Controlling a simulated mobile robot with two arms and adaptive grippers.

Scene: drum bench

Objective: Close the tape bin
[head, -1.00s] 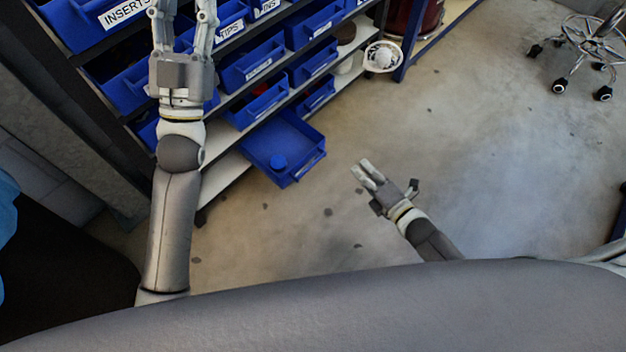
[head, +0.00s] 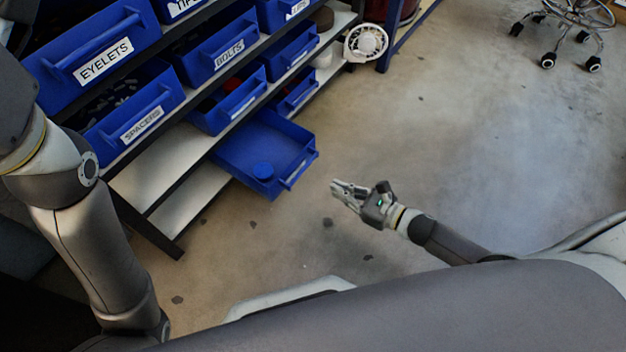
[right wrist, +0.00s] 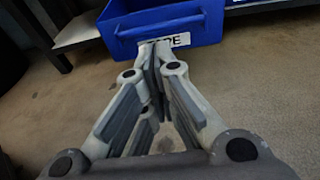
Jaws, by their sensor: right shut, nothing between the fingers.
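The tape bin (head: 264,150) is a blue open-topped bin pulled well out from the lowest shelf, over the floor.
Labelled blue bins, such as the spacers bin (head: 135,115) and bolts bin (head: 222,55), fill the rack above. A white fan (head: 366,42) stands at the rack's far end. A wheeled chair (head: 565,30) is at the back right. The floor between is clear.

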